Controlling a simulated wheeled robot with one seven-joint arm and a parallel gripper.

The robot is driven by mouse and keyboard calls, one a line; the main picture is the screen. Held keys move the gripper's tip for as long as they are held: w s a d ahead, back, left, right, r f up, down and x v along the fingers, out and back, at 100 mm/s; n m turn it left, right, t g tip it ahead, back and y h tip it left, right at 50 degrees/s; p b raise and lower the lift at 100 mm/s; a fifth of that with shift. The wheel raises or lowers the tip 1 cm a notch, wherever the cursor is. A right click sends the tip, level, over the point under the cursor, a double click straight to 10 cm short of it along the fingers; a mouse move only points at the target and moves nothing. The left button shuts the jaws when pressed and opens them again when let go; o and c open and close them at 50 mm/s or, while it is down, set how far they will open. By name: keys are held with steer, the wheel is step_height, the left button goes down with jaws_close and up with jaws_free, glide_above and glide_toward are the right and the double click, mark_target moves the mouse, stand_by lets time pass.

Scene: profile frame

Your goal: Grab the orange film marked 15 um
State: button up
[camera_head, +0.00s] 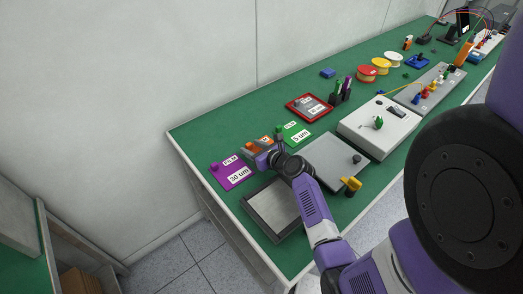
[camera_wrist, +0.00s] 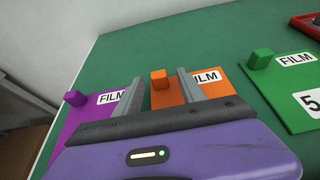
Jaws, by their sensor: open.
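The orange film (camera_wrist: 207,90) lies flat on the green table in the wrist view, with an orange block-shaped knob (camera_wrist: 160,80) at its far left. Its label shows part of the word FILM; any thickness marking is hidden behind my gripper. My gripper (camera_wrist: 159,77) is open, and its two grey fingers appear on either side of the orange knob. I cannot tell how far above the film the fingertips are. In the head view, the orange film (camera_head: 257,144) is partly covered by my arm.
A purple film marked 30 um (camera_head: 234,173) lies left of the orange one, and a green film marked 5 um (camera_head: 297,134) lies right. Both have knobs. Grey plates (camera_head: 272,206) and a white device (camera_head: 380,128) occupy the table's near side.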

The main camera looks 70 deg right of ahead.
jaws_close()
steer(key=shift+r, duration=0.15)
